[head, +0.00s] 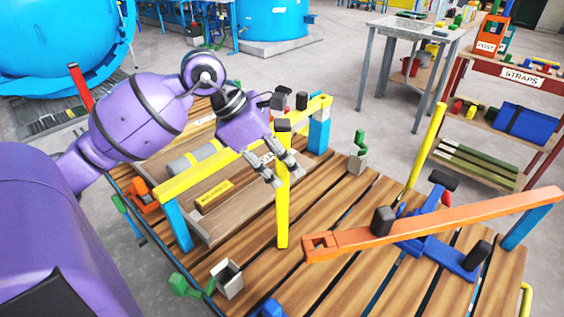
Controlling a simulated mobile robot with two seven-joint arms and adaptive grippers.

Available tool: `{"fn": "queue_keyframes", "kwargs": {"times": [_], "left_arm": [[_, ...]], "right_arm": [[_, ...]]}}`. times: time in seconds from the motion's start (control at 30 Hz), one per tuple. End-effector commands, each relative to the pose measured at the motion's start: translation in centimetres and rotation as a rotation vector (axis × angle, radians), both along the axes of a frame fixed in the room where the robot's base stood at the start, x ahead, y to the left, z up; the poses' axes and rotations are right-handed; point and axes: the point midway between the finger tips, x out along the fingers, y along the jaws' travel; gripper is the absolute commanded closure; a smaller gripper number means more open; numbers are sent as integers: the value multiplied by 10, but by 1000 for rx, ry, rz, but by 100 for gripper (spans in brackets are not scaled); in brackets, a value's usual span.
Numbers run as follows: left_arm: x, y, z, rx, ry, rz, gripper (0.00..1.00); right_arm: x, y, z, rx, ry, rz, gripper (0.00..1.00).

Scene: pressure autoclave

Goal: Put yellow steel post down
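The yellow steel post (282,215) stands upright in the middle of the head view, with a black cap on top. Its lower end is at the slatted wooden deck (345,215); I cannot tell whether it touches. My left gripper (281,172) reaches in from the left, with one finger on each side of the post's upper half. It looks shut on the post, though the post hides part of the fingers. My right gripper is not in view.
A yellow beam (190,176) on blue legs runs behind the post. An orange beam (430,227) and a blue frame (445,255) lie to the right, near another yellow post (427,145). A small grey socket (228,278) and green clamps stand on the deck. Bare slats lie right of the post.

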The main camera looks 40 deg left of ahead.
Motion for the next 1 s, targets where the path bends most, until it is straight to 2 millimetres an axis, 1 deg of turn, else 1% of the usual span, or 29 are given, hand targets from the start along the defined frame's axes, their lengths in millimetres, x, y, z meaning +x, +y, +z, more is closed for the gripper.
{"fn": "queue_keyframes", "kwargs": {"times": [0.3, 0.4, 0.47, 0.57, 0.8, 1.0], "left_arm": [[0, 0, 1, 0, -1, 1, 59], [0, 0, 6, -1, -3, 0, 59], [-2, 3, 10, 0, -2, 1, 59], [-8, 10, 23, 2, -1, 2, 59], [-26, 31, 68, 1, -1, 2, 59], [-38, 44, 95, 1, -1, 2, 59]], "right_arm": [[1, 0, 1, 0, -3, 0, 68], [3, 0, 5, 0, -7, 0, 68], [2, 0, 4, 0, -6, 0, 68], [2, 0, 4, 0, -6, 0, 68], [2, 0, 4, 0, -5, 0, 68], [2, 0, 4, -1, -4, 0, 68]]}}
